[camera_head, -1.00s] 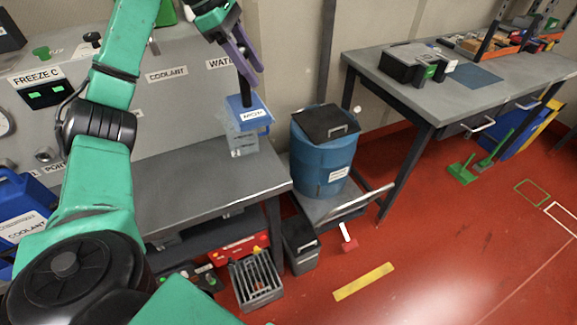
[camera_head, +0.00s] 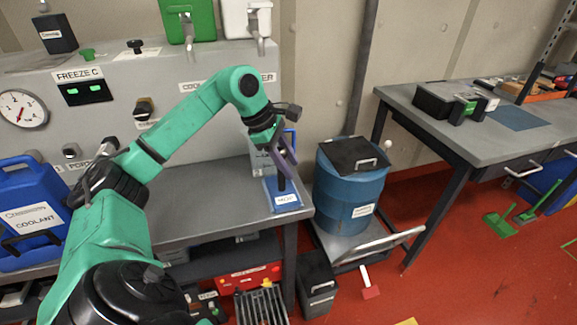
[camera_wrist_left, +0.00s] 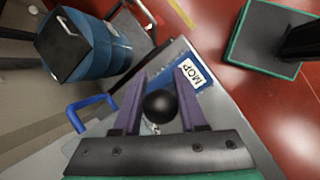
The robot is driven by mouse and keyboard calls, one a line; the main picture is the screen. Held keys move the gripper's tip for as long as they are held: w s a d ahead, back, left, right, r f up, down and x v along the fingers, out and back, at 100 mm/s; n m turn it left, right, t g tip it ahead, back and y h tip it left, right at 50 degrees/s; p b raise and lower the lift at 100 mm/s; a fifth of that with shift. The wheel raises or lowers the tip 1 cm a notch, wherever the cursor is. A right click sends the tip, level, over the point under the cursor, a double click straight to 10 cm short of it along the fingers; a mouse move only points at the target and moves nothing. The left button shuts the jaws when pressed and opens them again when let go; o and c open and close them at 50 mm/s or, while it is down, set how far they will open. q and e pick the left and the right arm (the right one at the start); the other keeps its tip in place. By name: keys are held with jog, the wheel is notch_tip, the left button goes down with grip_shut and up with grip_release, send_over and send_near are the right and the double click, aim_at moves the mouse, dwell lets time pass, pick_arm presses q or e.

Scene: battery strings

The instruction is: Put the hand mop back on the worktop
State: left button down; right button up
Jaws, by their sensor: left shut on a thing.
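The hand mop (camera_head: 284,199) is a flat blue block with a white MOP label and a dark upright handle. It is at the right end of the grey worktop (camera_head: 215,205), on or just above the surface; I cannot tell if it touches. My left gripper (camera_head: 286,173) points down over it, its purple fingers shut on the handle. In the left wrist view the handle's black ball knob shows between the fingers (camera_wrist_left: 160,88), with the labelled mop (camera_wrist_left: 205,80) beyond. My right gripper is not in view.
A clear container (camera_head: 262,160) with a blue handle stands just behind the mop. A blue drum (camera_head: 345,190) stands on a cart right of the worktop. A blue coolant can (camera_head: 30,215) is at the left. The worktop's middle is clear.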

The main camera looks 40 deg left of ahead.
aim_at(280, 148)
pick_arm(q)
jog(key=shift+f, duration=0.1)
jog(key=shift+c, duration=2.3)
grip_release()
jog(key=shift+r, duration=0.45)
jog(key=v, duration=0.7)
jog(key=shift+s+a, duration=0.1)
jog(key=shift+f, duration=0.1)
